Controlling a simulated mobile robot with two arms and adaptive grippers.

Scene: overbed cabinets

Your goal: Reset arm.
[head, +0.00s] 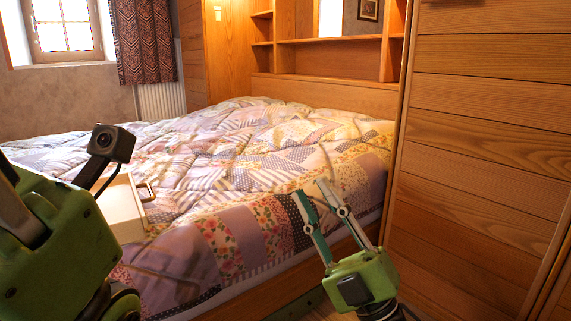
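My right gripper (310,188) is green with two slim pale-and-teal fingers. It points up and away in front of the near side of the bed. Its fingers are apart, with the quilt showing through the gap and nothing between them. At the left edge is a large green part of my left arm (65,245), with a small black camera (111,143) above it. No fingers of my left gripper can be made out, so its opening and anything in it are hidden.
A bed with a patchwork quilt (240,150) fills the middle. A cream box-like thing with a handle (122,212) shows beside my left arm. A wooden cabinet front (480,150) stands close on the right. Shelves (335,55) are behind the bed.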

